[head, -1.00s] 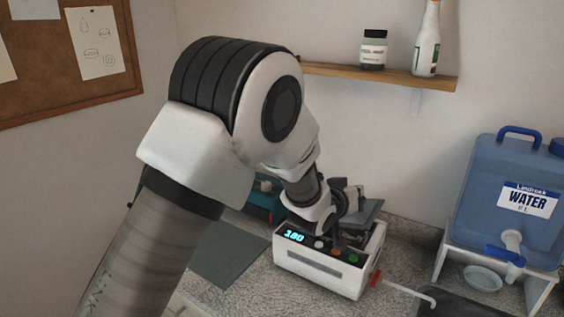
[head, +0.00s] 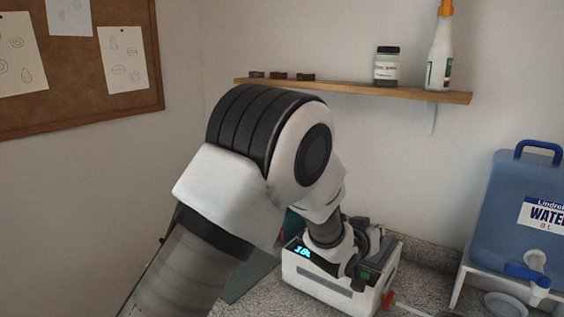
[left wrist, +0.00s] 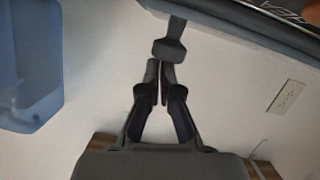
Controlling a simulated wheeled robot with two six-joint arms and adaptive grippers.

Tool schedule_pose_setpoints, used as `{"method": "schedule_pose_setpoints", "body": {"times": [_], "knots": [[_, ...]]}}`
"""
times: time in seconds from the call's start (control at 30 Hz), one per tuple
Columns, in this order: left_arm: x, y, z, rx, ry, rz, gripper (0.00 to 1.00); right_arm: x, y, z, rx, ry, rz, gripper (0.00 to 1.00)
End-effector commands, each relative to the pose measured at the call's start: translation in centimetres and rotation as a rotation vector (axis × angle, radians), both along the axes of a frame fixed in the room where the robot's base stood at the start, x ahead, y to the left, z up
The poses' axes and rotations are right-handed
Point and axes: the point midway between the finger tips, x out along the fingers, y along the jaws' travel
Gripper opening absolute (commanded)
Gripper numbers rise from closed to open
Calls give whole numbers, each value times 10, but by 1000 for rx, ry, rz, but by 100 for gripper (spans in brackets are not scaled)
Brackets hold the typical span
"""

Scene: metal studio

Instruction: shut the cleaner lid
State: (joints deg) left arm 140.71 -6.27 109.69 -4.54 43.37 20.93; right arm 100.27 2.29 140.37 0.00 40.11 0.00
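The white cleaner (head: 318,282) stands on the counter at the lower middle of the head view, with a lit blue display on its top front panel. My left gripper (head: 368,248) is above its right part and hides much of its top. In the left wrist view, my left gripper (left wrist: 161,70) has its fingers together, with nothing clearly between them. A dark tab (left wrist: 170,46) lies just beyond the fingertips; contact is unclear. It seems to join the dark, light-rimmed lid (left wrist: 280,14) along the top. The lid's exact angle is hidden. My right gripper is not shown.
A blue water tank (head: 510,225) on a white stand is at the right, with a small dish (head: 505,304) below its tap. A wooden shelf (head: 350,91) with a jar and bottle is on the wall behind. A dark mat (head: 250,275) lies left of the cleaner.

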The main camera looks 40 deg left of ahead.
Motion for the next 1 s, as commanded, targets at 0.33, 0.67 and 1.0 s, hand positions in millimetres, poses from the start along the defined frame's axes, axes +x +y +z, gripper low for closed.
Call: {"method": "schedule_pose_setpoints", "body": {"times": [0.33,0.67,1.0], "knots": [[4,3,24,1,11,2,0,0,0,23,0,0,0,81],[-58,7,57,1,1,4,0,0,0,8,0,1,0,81],[-87,8,72,0,0,3,0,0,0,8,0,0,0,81]]}}
